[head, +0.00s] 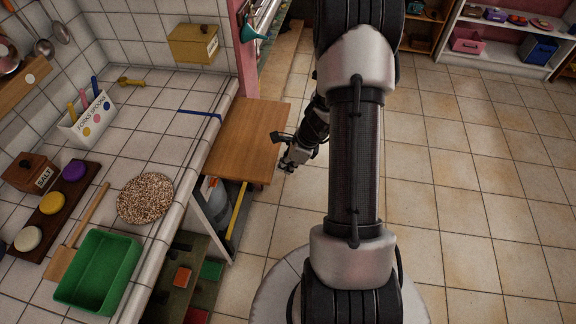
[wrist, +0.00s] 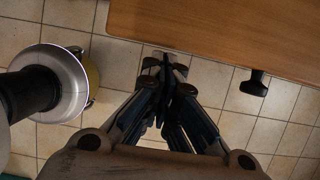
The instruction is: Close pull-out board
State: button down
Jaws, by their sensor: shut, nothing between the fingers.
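The pull-out board (head: 245,140) is a flat wooden board sticking out from under the white tiled counter in the head view. Its edge also shows in the wrist view (wrist: 225,35), with a dark knob (wrist: 255,84) under its front edge at the right. My gripper (head: 287,167) is beside the board's outer front edge in the head view. In the wrist view its closed fingers (wrist: 170,62) are shut and empty, just off the board's edge and left of the knob. I cannot tell whether the fingers touch the board.
The counter holds a green tray (head: 100,270), a speckled round mat (head: 146,198) and a blue stick (head: 200,113). The tiled floor (head: 470,190) to the right is clear.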

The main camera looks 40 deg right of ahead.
aim_at(229, 159)
jog(key=w+a+p, duration=0.1)
jog(key=w+a, duration=0.3)
jog(key=w+a+p, duration=0.2)
jog(key=w+a, duration=0.2)
jog(key=w, duration=0.1)
jog(key=w+a+p, duration=0.2)
jog(key=w+a, duration=0.2)
jog(key=w, duration=0.1)
jog(key=shift+d, duration=0.1)
